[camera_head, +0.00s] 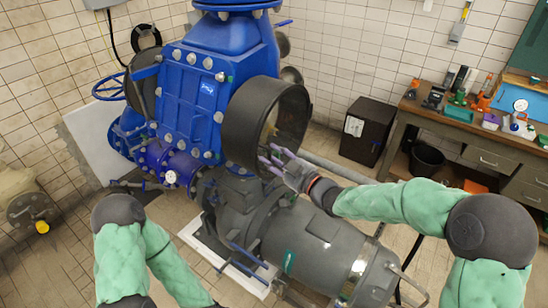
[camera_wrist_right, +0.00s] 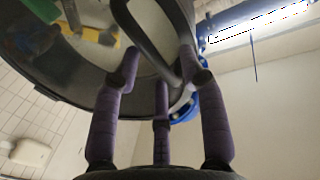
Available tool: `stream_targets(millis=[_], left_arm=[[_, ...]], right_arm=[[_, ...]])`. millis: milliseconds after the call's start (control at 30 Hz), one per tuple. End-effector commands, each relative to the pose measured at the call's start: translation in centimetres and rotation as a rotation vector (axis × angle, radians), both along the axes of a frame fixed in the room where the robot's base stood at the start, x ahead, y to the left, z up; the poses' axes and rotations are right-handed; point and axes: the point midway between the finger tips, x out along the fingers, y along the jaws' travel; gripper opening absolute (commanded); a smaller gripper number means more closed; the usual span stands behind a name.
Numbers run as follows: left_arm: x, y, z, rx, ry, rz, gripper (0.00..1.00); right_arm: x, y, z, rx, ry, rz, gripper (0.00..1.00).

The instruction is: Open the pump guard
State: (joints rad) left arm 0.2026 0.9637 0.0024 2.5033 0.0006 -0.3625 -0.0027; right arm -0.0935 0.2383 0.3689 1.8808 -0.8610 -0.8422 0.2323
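The pump guard appears to be the large dark round cover (camera_head: 248,125) on the right side of the blue pump housing (camera_head: 190,105); its face is turned away to the right. In the right wrist view the round dark rim (camera_wrist_right: 60,95) fills the upper left, and a dark looped handle (camera_wrist_right: 150,35) crosses its face. My right gripper (camera_head: 270,158) is at the guard's lower right edge. Its purple fingers (camera_wrist_right: 160,75) are spread apart around the lower part of the handle; I cannot tell whether they touch it. My left arm is at lower left; its gripper is outside the view.
A grey motor (camera_head: 320,245) lies below my right arm. A black cabinet (camera_head: 367,130) and a workbench (camera_head: 470,130) with tools stand at the right. A blue handwheel (camera_head: 108,87) is at the left. Some tiled floor is clear between the motor and the cabinet.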

Motion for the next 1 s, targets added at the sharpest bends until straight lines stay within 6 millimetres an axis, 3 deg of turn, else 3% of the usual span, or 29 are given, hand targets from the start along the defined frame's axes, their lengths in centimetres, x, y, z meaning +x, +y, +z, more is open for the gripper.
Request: stream_targets(millis=[33, 133, 567, 1000], left_arm=[[0.0, 0.0, 0.0, 0.000, 0.000, 0.000, 0.40], [0.0, 0.0, 0.0, 0.000, 0.000, 0.000, 0.40], [0.0, 0.0, 0.3, 0.000, 0.000, 0.000, 0.40], [0.0, 0.0, 2.5, 0.000, 0.000, 0.000, 0.40]], right_arm=[[0.0, 0.0, 0.0, 0.000, 0.000, 0.000, 0.26], [0.0, 0.0, 0.0, 0.000, 0.000, 0.000, 0.00], [-0.3, -0.6, 0.1, 0.001, -0.001, 0.020, 0.00], [-2.1, -5.4, 0.2, -0.001, 0.001, 0.195, 0.00]])
